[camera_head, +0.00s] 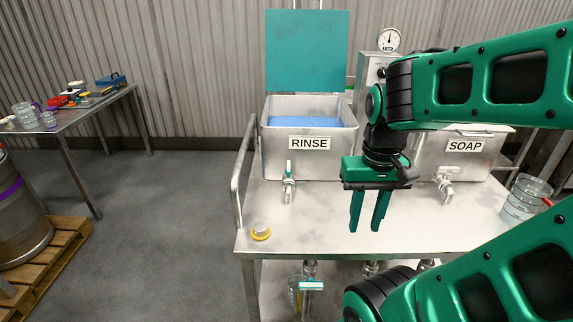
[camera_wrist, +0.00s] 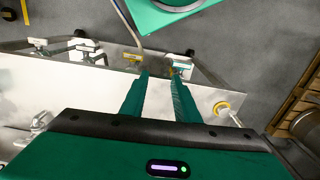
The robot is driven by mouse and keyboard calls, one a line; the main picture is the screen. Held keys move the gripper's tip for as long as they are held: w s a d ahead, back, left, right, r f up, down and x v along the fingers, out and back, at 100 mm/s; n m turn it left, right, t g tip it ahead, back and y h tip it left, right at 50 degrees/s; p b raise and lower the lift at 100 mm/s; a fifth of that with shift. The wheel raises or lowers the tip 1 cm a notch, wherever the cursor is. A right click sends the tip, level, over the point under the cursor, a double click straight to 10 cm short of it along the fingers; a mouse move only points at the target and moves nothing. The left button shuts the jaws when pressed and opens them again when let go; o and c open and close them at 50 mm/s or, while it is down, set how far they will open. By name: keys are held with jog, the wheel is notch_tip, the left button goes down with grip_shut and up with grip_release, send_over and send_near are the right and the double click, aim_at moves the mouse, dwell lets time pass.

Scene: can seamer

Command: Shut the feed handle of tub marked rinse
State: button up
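The grey steel tub marked RINSE (camera_head: 309,168) stands on the table with its teal lid up and blue liquid inside. A tap (camera_head: 289,184) with an upright pale handle is on its front. Below the table's front edge, under this tub, is a valve with a teal handle (camera_head: 311,286) lying crosswise; it also appears in the wrist view (camera_wrist: 180,65). I cannot tell for certain which handle is the feed. My gripper (camera_head: 366,228) points down above the table, right of the rinse tap. Its fingers are apart and empty, touching no handle; they also show in the wrist view (camera_wrist: 160,78).
The SOAP tub (camera_head: 465,165) with its tap (camera_head: 444,186) stands to the right. A yellow-ringed knob (camera_head: 261,232) is at the table's front left, by a metal side rail (camera_head: 241,180). Clear jars (camera_head: 524,200) stand far right.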

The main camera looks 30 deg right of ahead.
jog(key=w+d+r+t+h, duration=0.1)
jog(key=w+d+r+h, duration=0.15)
jog(key=w, duration=1.25)
jog(key=t, duration=0.3)
send_near(289, 166)
jog(key=x, duration=0.8)
jog(key=shift+w+f, duration=0.1)
jog(key=shift+f, duration=0.1)
jog(key=shift+c, duration=0.5)
grip_shut()
jog(key=shift+d, duration=0.15)
jog(key=shift+m, duration=0.3)
